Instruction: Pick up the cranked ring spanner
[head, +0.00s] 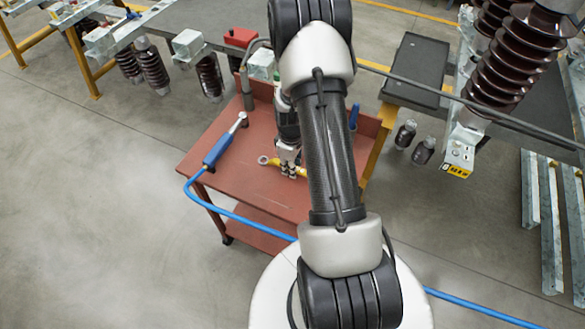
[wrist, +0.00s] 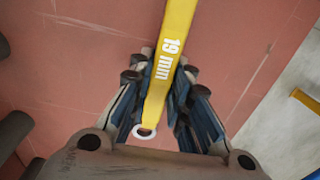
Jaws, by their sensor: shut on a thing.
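The cranked ring spanner is yellow, marked "19 mm". In the head view its ring end (head: 263,160) shows to the left of my gripper (head: 288,168), over the red cart top. In the wrist view the spanner's shank (wrist: 172,45) runs from the top edge down between my gripper's fingers (wrist: 158,95), with a small pale ring or hole at its lower end. The fingers are shut on the spanner from both sides. I cannot tell whether it touches the cart top. Part of it is hidden behind my arm in the head view.
The red cart (head: 245,195) also carries a blue-handled tool (head: 217,150) with a blue hose at its left. A blue upright item (head: 354,115) stands at the right. Benches with brown insulators (head: 152,68) stand behind. The cart's front left top is clear.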

